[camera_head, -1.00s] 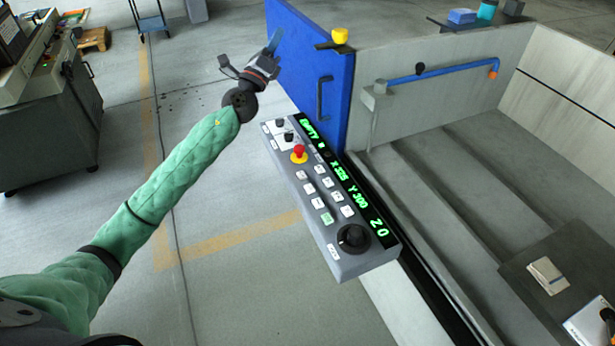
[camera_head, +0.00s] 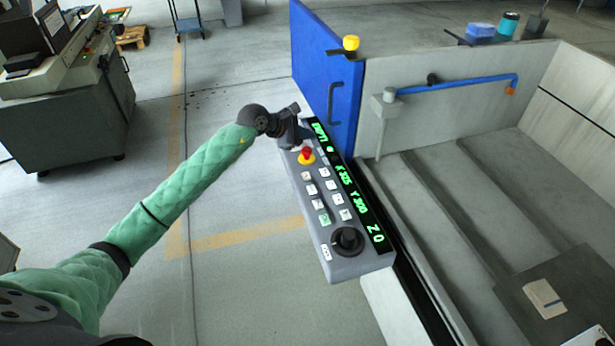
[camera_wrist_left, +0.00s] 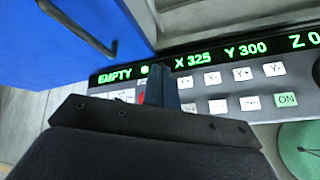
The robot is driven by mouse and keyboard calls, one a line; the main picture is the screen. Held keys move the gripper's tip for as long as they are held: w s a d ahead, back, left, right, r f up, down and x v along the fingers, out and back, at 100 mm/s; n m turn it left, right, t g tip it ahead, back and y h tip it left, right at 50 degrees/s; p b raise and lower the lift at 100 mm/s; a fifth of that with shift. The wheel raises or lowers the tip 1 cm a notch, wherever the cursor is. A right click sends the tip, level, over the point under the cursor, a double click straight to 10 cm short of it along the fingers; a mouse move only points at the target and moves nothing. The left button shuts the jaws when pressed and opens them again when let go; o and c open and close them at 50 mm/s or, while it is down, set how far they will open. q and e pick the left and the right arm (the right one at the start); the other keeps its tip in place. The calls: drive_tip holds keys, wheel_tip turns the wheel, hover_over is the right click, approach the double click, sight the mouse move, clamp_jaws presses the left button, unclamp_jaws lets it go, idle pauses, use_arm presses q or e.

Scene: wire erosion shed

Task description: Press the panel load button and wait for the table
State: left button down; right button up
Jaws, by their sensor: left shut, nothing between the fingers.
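The grey control panel (camera_head: 330,225) stands beside the machine's tank, with white buttons, a red emergency stop (camera_head: 306,154) on a yellow base, a green ON button (camera_head: 324,219) and a black knob (camera_head: 347,240). Its green display (camera_head: 348,185) reads EMPTY, X 325, Y 300, Z 0. My left gripper (camera_head: 303,143) is over the panel's far end, close to the red stop, and hides the controls there. In the left wrist view its shut, empty fingers (camera_wrist_left: 160,86) overlap the upper button row and part of the display. Contact cannot be told. My right gripper is not in view.
A blue door (camera_head: 325,75) with a black handle stands just beyond the panel. The stepped tank (camera_head: 440,215) and a blue pipe (camera_head: 460,85) are to the right. A grey cabinet (camera_head: 75,130) is at the left.

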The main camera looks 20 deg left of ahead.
sight(303, 176)
use_arm(q)
drive_tip(key=s+f+m+g, duration=0.1)
drive_tip(key=s+a+f+m+g+y, duration=0.1)
drive_tip(key=f, duration=0.1)
drive_tip(key=shift+s+m, duration=0.2)
drive_tip(key=shift+m, duration=0.1)
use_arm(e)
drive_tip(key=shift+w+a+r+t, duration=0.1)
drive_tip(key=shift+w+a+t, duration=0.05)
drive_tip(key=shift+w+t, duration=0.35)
use_arm(q)
drive_tip(key=shift+f, duration=0.1)
